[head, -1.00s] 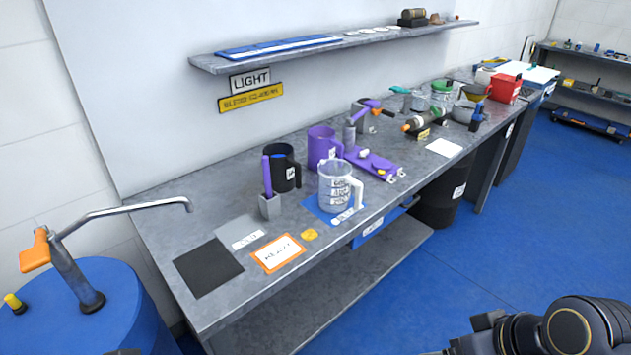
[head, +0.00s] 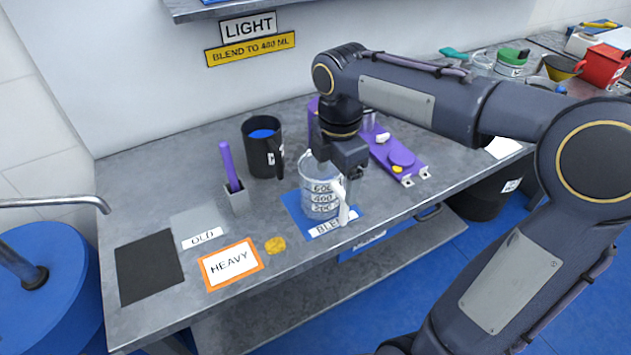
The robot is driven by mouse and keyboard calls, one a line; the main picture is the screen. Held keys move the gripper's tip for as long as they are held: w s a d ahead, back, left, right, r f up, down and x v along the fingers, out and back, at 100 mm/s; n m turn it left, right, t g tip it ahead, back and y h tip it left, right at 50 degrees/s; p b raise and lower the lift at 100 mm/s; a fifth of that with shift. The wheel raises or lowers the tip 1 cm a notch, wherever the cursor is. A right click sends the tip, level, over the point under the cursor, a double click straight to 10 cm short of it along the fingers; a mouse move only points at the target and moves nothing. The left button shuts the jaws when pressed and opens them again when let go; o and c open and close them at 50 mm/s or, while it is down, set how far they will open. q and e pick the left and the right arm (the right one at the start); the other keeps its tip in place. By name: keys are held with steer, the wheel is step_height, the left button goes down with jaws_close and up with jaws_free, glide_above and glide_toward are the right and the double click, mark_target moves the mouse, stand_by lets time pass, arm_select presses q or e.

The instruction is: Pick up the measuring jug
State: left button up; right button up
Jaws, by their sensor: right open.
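The clear measuring jug (head: 319,197) with black volume marks stands upright on a blue mat (head: 293,207) near the bench's front edge. Its white handle (head: 345,203) faces the front right. My right gripper (head: 335,175) is above and at the jug's handle side, pointing down, with its jaws open. The gripper hides part of the jug's rim and the top of the handle. I cannot tell whether the fingers touch the handle. My left gripper is not in view.
A black jug (head: 262,158) with blue inside stands behind left. A grey holder (head: 238,200) with a purple stick is left of the jug. A purple jug is mostly hidden behind my arm. A purple fixture (head: 399,157) lies to the right. A HEAVY card (head: 231,264) lies front left.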

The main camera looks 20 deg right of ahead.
mark_target(337, 189)
steer(key=f, duration=0.7)
steer(key=shift+s+d, duration=0.1)
steer(key=shift+d, duration=0.1)
steer(key=shift+c, duration=0.2)
steer(key=c, duration=1.1)
steer(key=shift+r, duration=0.1)
